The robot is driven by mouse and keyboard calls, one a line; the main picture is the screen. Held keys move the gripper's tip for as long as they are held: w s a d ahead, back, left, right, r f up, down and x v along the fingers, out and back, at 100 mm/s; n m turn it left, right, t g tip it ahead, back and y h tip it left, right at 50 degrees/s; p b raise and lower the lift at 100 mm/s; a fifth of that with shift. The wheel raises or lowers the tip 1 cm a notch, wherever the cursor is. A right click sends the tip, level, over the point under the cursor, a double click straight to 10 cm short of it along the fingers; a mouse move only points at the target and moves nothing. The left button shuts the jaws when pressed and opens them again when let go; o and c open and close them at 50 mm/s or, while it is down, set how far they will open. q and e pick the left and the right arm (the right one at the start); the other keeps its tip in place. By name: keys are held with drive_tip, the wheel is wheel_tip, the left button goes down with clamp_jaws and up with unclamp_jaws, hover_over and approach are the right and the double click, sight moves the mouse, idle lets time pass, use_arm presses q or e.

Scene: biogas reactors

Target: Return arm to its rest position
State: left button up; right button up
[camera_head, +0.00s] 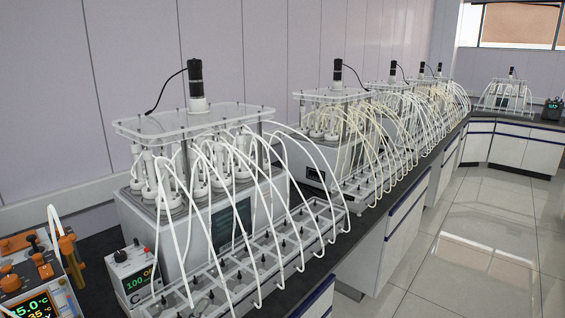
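Neither of my arms nor grippers shows in the head view, so their pose and finger state are hidden. The nearest biogas reactor (196,225) stands on the dark bench at the left centre. It has a clear top plate (160,124) with a black-capped motor (196,85), and white tubes arc from it down to a long rack (262,257) along its front.
Several similar reactors (340,135) line the bench (400,205) toward the back. A small grey meter box (133,275) and an orange-knobbed device (40,280) sit at the lower left. The tiled floor (470,235) at the right is clear.

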use_arm(q)
drive_tip(key=s+a+f+n+g, duration=0.25)
drive_tip(key=s+f+g, duration=0.2)
drive_tip(key=s, duration=0.45)
drive_tip(key=s+a+f+n+g, duration=0.1)
drive_tip(key=s+f+n+g, duration=0.25)
drive_tip(key=s+f, duration=0.45)
drive_tip(key=s+a+f+n+g, duration=0.1)
drive_tip(key=s+f+n+g, duration=0.2)
drive_tip(key=s, duration=0.8)
wheel_tip(320, 180, down, 26)
drive_tip(key=m+g, duration=0.1)
drive_tip(key=g, duration=0.1)
drive_tip(key=s+a+f+g, duration=0.1)
drive_tip(key=s+a+f, duration=0.2)
drive_tip(key=s+f, duration=1.3)
drive_tip(key=shift+s+a+f+g+y+b, duration=0.2)
drive_tip(key=shift+s+f+g+y+b, duration=0.15)
drive_tip(key=shift+s, duration=0.5)
